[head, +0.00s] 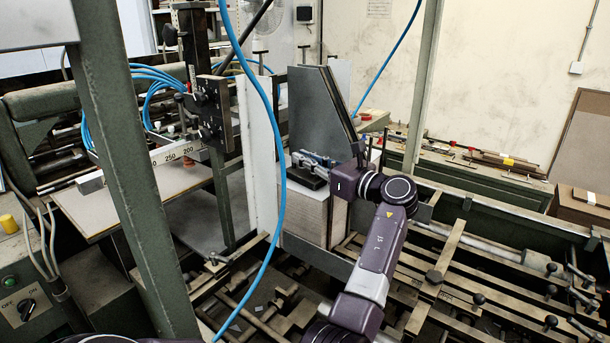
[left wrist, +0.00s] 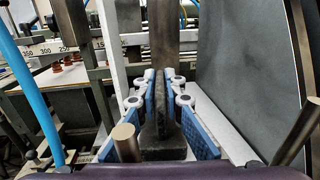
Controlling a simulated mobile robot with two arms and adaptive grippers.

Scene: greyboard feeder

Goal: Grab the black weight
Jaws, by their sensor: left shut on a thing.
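The black weight (head: 307,181) lies on top of the stack of greyboard (head: 303,215) in the head view. In the left wrist view the black weight (left wrist: 163,141) shows a wide dark base and an upright part between the blue finger pads. My left gripper (head: 312,161) reaches it from the right and is shut on that upright part; the gripper also shows in the left wrist view (left wrist: 164,100). The weight appears to be still at the stack's top; I cannot tell whether it touches. My right gripper is not in view.
A tall grey metal plate (head: 318,110) stands behind the stack, and a white upright panel (head: 258,150) stands to its left. A blue hose (head: 268,110) hangs in front. A green post (head: 130,170) stands at left. Metal rails (head: 430,275) fill the lower right.

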